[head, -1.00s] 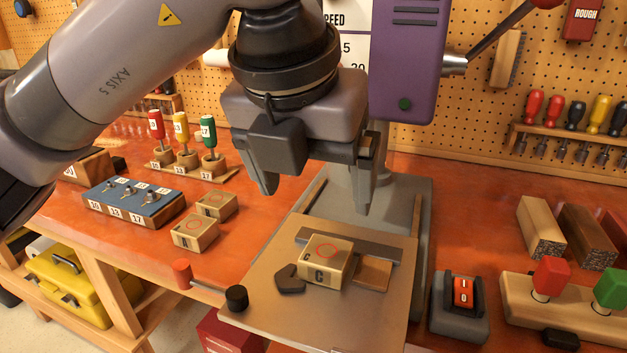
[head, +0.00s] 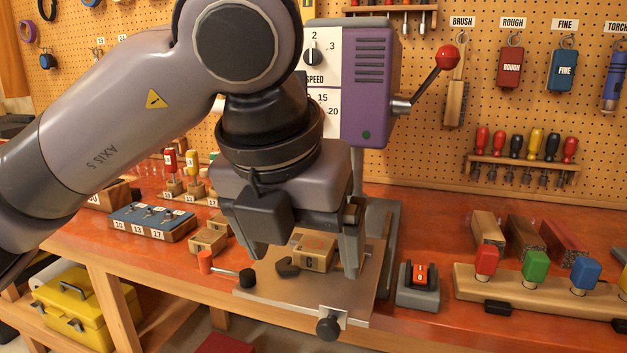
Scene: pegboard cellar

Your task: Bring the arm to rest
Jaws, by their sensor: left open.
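My left arm comes in from the left. Its gripper (head: 305,262) hangs fingers down over the drill press table, open. The wooden block marked C (head: 313,252) sits on the metal drill press table (head: 285,301), between a dark clamp piece and the back fence. In the picture the block lies between the two fingertips, but the fingers appear to be above and in front of it, and no grip on it shows. My right gripper is not in view.
The purple drill press (head: 372,90) with its red-knobbed lever stands behind. A switch box (head: 418,287) and a peg rail (head: 535,298) are to the right. A blue bit holder (head: 153,221) and wooden blocks (head: 207,241) are left. A yellow toolbox (head: 78,305) is below.

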